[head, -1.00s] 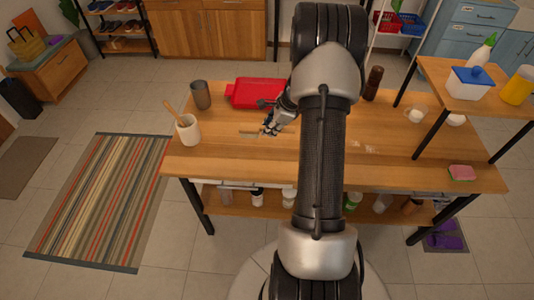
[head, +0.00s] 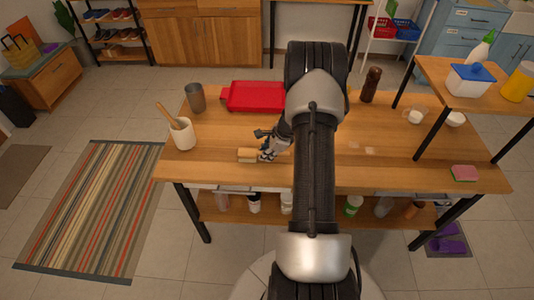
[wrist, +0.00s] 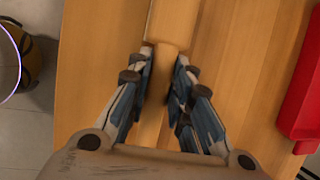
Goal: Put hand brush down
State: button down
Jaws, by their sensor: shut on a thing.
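The hand brush (head: 246,155) is a light wooden piece near the front left of the table, in the head view. My gripper (head: 266,152) is at its right end and shut on it. In the wrist view, the brush (wrist: 176,22) runs from the top edge down between the fingers of my gripper (wrist: 165,65). The lower part of its handle is hidden by the gripper's body. The brush is at or just above the wooden table top (head: 225,135); I cannot tell if it touches.
A red tray (head: 253,96) lies behind the brush. A grey cup (head: 196,97) and a white crock (head: 182,134) with a wooden utensil stand to the left. A dark brown bottle (head: 371,84) and a pink sponge (head: 464,173) are on the right. Table around the brush is clear.

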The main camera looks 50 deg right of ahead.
jog(key=shift+f, duration=0.2)
jog(key=c, duration=1.4)
grip_release()
jog(key=shift+c, duration=0.2)
